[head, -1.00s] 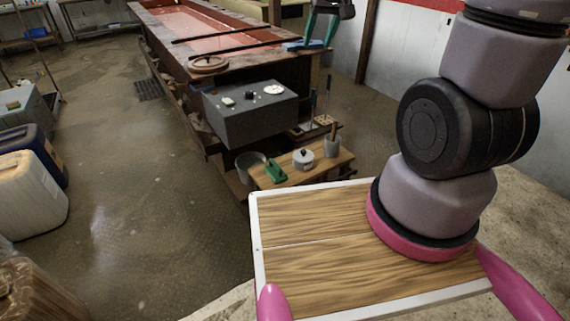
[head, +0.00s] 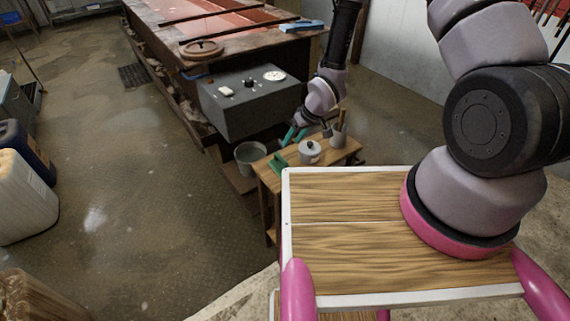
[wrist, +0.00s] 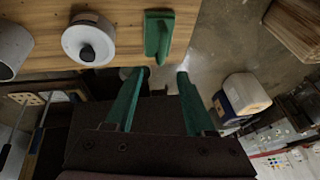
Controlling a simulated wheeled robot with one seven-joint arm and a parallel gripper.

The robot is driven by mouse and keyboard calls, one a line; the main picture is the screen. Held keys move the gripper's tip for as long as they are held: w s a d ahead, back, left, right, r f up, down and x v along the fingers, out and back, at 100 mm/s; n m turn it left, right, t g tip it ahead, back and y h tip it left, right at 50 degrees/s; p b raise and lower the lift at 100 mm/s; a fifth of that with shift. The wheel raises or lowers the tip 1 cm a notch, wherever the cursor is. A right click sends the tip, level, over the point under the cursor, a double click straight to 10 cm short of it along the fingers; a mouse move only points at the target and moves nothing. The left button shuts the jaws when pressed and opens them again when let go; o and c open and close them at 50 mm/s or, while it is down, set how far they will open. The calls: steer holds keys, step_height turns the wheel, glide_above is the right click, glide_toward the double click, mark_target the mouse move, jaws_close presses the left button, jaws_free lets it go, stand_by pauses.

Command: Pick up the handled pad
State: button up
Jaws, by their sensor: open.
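The handled pad is a small green block (head: 277,163) with a raised green handle. It lies on the wooden side table near the left end of its top. In the wrist view the handled pad (wrist: 158,38) sits at the table edge, just beyond my fingertips. My gripper (head: 294,136) has green fingers and hangs just behind the pad in the head view. In the wrist view my gripper (wrist: 159,73) is open and empty, its two fingers apart on either side of the pad's line. A gap shows between the fingertips and the pad.
A white lidded pot (head: 310,152) stands right of the pad, with a grey tool cup (head: 338,138) beyond it. A metal bucket (head: 250,158) is left of the wooden table (head: 347,154). A grey control box (head: 248,105) stands close behind.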

glide_toward(281, 163)
steer(key=shift+w+a, duration=0.35)
steer(key=shift+a, duration=0.25)
steer(key=x, duration=0.5)
steer(key=shift+s+a, duration=0.1)
steer(key=shift+a, duration=0.1)
steer(key=shift+c, duration=0.3)
jaws_close()
steer(key=shift+r, duration=0.1)
stand_by(0.4)
